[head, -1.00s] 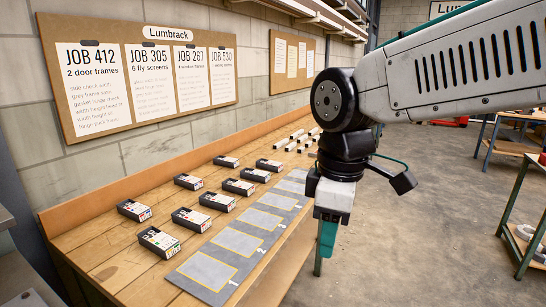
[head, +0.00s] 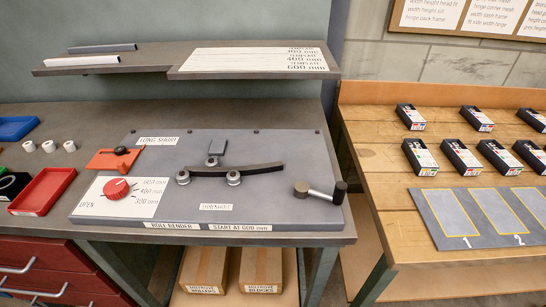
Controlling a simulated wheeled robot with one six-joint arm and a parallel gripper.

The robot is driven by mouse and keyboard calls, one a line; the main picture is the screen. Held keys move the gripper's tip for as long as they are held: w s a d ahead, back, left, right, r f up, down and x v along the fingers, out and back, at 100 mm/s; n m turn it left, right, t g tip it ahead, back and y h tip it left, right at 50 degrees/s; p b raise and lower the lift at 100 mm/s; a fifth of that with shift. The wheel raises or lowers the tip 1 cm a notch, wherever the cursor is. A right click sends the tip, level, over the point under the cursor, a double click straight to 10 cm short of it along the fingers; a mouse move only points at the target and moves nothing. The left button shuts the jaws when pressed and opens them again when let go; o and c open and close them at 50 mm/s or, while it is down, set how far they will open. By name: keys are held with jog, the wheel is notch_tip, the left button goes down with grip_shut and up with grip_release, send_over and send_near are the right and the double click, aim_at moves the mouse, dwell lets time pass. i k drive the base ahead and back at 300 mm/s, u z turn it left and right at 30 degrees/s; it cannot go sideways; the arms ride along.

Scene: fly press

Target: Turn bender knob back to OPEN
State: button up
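The bender knob (head: 116,189) is a round red knob on a white dial plate (head: 141,207) at the left of the roll bender's grey base plate (head: 285,208). The dial has OPEN at its lower left and several mm marks on its right side. I cannot tell clearly which mark the knob points at. A dark curved bar (head: 236,173) rests by the rollers in the middle of the bender. A crank handle (head: 322,193) is at its right. My gripper is not in view now, so its distance from the knob does not show.
An orange slide block (head: 113,159) sits just behind the knob. A grey shelf (head: 125,65) overhangs the back of the bench. A red tray (head: 43,191) and white rollers (head: 49,147) lie to the left. A wooden bench (head: 380,190) with boxes stands to the right.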

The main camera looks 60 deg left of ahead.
aim_at(115, 189)
jog(key=u, duration=1.8)
